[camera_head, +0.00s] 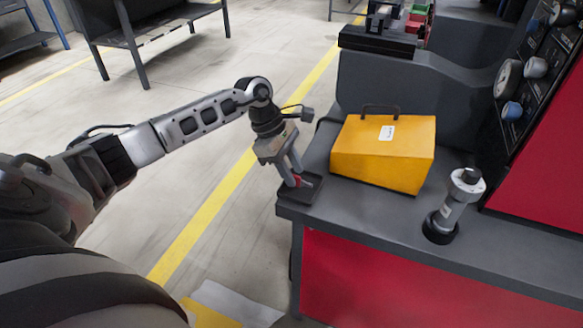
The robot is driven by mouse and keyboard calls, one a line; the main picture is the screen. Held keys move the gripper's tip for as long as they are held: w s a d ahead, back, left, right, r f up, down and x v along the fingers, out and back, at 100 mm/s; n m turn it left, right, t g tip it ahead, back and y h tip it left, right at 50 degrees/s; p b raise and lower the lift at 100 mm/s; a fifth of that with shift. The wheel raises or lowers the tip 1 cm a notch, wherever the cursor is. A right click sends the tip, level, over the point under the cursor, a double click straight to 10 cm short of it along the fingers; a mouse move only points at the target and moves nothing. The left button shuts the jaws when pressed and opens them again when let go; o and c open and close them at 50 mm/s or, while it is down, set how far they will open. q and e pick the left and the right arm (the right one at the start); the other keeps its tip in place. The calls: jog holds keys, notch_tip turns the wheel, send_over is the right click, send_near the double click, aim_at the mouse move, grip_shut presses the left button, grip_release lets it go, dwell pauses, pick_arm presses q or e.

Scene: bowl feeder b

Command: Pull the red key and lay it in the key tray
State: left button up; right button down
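My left gripper (296,179) points down over the small dark tray (312,195) at the left corner of the grey bench. Its two fingers show a gap between them, and it looks open. The red key (305,180) shows as a small red piece at the fingertips, low in the tray. It is partly hidden by the fingers, so I cannot tell whether they touch it. My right gripper is not in view.
A yellow case (385,152) with a black handle stands just right of the tray. A grey cylinder on a black base (455,205) stands farther right. A control panel (535,75) with knobs rises at the right edge. Open floor lies left of the bench.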

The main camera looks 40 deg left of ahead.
pick_arm(q)
jog(key=b+v, duration=0.1)
jog(key=v, duration=1.5)
jog(key=shift+b, duration=0.35)
jog(key=d+f+n+t+h, duration=0.1)
jog(key=d+f+n+h, duration=0.2)
jog(key=d, duration=0.6)
jog(key=s+d+f+n+t+h, duration=0.1)
jog(key=d+n+h, duration=0.2)
jog(key=d+h, duration=0.35)
jog(key=d+f+n+t+h, duration=0.1)
jog(key=d+n+t+h, duration=0.15)
jog(key=d, duration=0.75)
jog(key=s+f+m+t+y, duration=0.1)
jog(key=s+f+m+y, duration=0.3)
jog(key=f+m, duration=0.3)
jog(key=s+f+m+t+y, duration=0.2)
jog(key=s+f+m+y, duration=0.3)
jog(key=m, duration=0.9)
jog(key=s+a+f+m+t+y, duration=0.1)
jog(key=s+f+m+y, duration=0.3)
jog(key=f+m, duration=0.5)
jog(key=shift+s+m+t+y, duration=0.3)
jog(key=shift+s+m+t, duration=0.15)
jog(key=shift+s+m, duration=0.55)
